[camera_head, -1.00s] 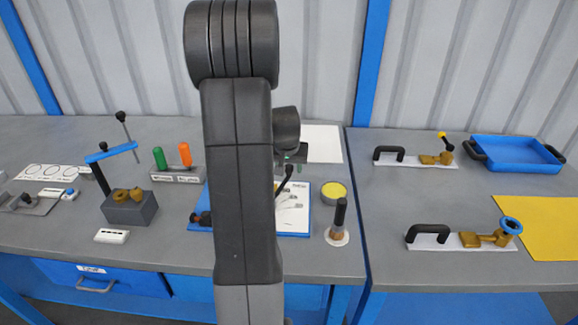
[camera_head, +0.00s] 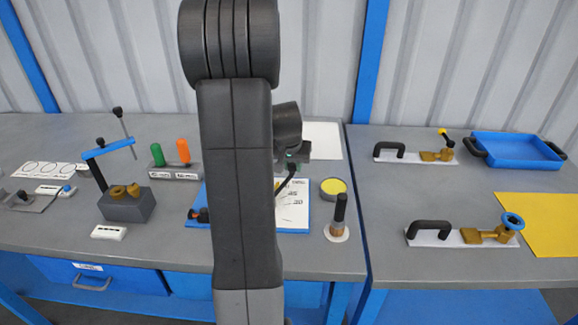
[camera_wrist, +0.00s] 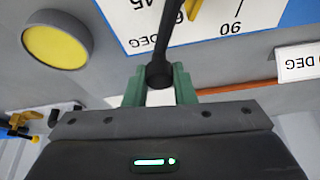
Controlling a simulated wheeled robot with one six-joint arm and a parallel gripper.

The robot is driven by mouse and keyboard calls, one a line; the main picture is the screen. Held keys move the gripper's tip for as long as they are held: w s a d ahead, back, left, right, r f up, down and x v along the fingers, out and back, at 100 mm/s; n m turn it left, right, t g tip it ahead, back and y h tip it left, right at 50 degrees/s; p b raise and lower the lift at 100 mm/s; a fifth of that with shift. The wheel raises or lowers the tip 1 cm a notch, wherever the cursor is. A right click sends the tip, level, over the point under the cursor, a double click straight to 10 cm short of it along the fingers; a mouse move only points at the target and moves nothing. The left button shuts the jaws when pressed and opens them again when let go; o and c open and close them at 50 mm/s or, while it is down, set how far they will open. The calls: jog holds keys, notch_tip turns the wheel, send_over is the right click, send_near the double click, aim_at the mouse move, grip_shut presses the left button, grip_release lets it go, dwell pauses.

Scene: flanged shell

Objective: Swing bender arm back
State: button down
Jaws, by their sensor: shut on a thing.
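The bender stands on a blue-edged board with a white angle sheet (camera_head: 294,212), mostly hidden behind my own arm in the head view. Its thin black bender arm (camera_head: 287,180) slants up to a dark knob at my gripper (camera_head: 294,162). In the wrist view, the green fingers of my gripper (camera_wrist: 160,88) are shut on the round black knob of the bender arm (camera_wrist: 171,40). The rod runs from the knob across the sheet, which shows 45 and 90 DEG marks. The bender's pivot is hidden.
A yellow-topped round tin (camera_head: 333,187) and a dark-handled brush-like tool (camera_head: 339,215) stand right of the board. An orange rod (camera_wrist: 235,90) lies near a DEG label in the wrist view. A bench block with a blue lever (camera_head: 128,205) stands left.

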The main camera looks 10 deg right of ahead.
jog(key=s+m+b, duration=0.1)
jog(key=s+b, duration=0.1)
jog(key=s+d+m+h+b, duration=0.1)
jog(key=s+m+b, duration=0.1)
jog(key=s, duration=0.1)
jog(key=s+d+m+g+b, duration=0.1)
jog(key=s+m+b, duration=0.1)
jog(key=b, duration=0.1)
jog(key=shift+s+d+f+h, duration=0.15)
jog(key=shift+s+f+h, duration=0.15)
jog(key=shift+h, duration=0.1)
jog(key=s+m+b, duration=0.1)
jog(key=s, duration=0.1)
jog(key=s+m+g+b, duration=0.1)
jog(key=s+m, duration=0.1)
jog(key=s+a+m+b, duration=0.1)
jog(key=s+m+b, duration=0.1)
jog(key=s, duration=0.1)
jog(key=shift+r+g+h, duration=0.2)
jog(key=shift+g+h, duration=0.2)
jog(key=shift+s+a+m+g+b, duration=0.25)
jog(key=shift+s+m, duration=0.2)
jog(key=shift+s, duration=0.2)
jog(key=shift+s+a+m+g+b, duration=0.15)
jog(key=shift+s+a+m+b, duration=0.1)
jog(key=shift+s+m, duration=0.3)
jog(key=shift+s, duration=0.1)
jog(key=c, duration=1.2)
grip_release()
jog(key=shift+r, duration=0.1)
